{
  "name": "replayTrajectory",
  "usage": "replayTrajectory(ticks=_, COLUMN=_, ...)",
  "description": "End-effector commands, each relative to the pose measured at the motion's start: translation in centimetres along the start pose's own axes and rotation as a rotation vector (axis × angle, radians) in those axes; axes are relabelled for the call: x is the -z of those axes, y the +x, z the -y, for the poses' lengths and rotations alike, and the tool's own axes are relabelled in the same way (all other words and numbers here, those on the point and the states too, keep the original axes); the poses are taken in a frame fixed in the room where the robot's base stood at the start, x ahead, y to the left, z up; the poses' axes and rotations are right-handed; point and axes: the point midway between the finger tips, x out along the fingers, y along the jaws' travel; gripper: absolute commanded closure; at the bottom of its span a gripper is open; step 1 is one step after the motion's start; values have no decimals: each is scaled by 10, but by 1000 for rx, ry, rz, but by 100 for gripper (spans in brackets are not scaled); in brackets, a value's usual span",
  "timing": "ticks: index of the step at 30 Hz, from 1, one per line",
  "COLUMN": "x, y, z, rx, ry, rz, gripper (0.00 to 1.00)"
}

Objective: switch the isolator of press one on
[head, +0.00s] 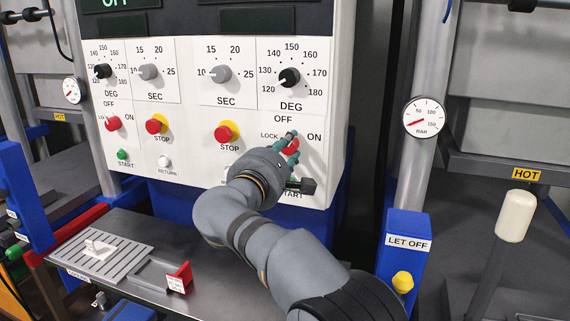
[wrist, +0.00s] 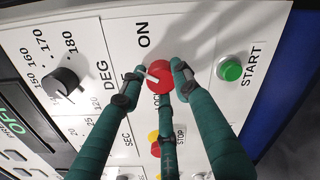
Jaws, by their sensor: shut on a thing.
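The red isolator knob (head: 289,149) on the right of the white control panel sits between the labels LOCK, OFF and ON. In the wrist view the red knob (wrist: 161,72) shows a white pointer, which points to the picture's left, roughly towards the OFF side. My gripper (head: 287,147) is at this knob, its teal fingers closed around it; they also show in the wrist view (wrist: 156,82). The fingers hide part of the knob and the OFF label. A second red isolator knob (head: 113,123) is on the panel's left, its pointer to the left.
Two red stop buttons (head: 155,126) (head: 227,132) are between the isolators. A green start button (wrist: 230,69) is close beside my fingers. Dials (head: 289,77) are above. A blue LET OFF post (head: 401,255) stands at the right, and a metal bench (head: 215,270) lies below.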

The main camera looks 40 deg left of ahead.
Motion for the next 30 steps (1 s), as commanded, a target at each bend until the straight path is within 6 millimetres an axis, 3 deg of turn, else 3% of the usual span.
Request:
replayTrajectory(ticks=15, x=-2, y=2, z=7, rx=4, ry=468, rz=10, gripper=95)
replayTrajectory(ticks=30, x=-1, y=3, z=8, rx=10, ry=684, rz=10, gripper=95)
